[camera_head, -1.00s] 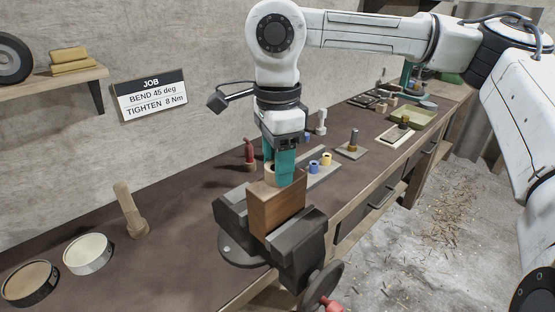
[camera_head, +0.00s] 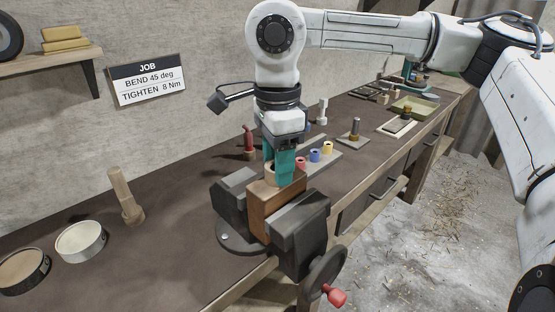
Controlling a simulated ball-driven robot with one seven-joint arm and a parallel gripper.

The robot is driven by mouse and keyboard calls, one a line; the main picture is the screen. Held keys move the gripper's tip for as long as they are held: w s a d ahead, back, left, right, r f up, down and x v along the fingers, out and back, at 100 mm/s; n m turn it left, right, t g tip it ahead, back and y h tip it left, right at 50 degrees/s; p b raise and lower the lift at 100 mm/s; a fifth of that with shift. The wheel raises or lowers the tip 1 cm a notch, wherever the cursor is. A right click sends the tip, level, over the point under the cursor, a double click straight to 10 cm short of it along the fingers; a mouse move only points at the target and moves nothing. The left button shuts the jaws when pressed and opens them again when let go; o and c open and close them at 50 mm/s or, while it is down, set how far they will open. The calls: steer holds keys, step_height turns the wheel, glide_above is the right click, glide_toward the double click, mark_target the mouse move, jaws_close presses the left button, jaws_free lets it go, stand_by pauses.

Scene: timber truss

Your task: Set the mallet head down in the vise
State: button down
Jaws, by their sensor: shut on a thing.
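The mallet head (camera_head: 274,207), a brown wooden block with a pale round collar on top, stands upright between the jaws of the dark grey vise (camera_head: 302,226). Its lower part is hidden by the near jaw, so I cannot tell whether it rests on the vise's bottom. My gripper (camera_head: 279,173) points down from above, its teal fingers shut on the mallet head at the top near the collar. The vise sits at the bench's front edge, with its red-tipped handle (camera_head: 335,297) hanging below.
A wooden handle-shaped piece (camera_head: 126,196) stands on the bench at left, near two round tins (camera_head: 81,242). A red-topped tool (camera_head: 249,142) stands behind the vise. A grey rack with coloured rings (camera_head: 328,150) lies just right of my gripper.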

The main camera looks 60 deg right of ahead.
steer(key=shift+f+b, duration=0.35)
steer(key=shift+b, duration=0.1)
steer(key=shift+c, duration=2)
jaws_free()
step_height(320, 180, up, 11)
steer(key=shift+f, duration=0.15)
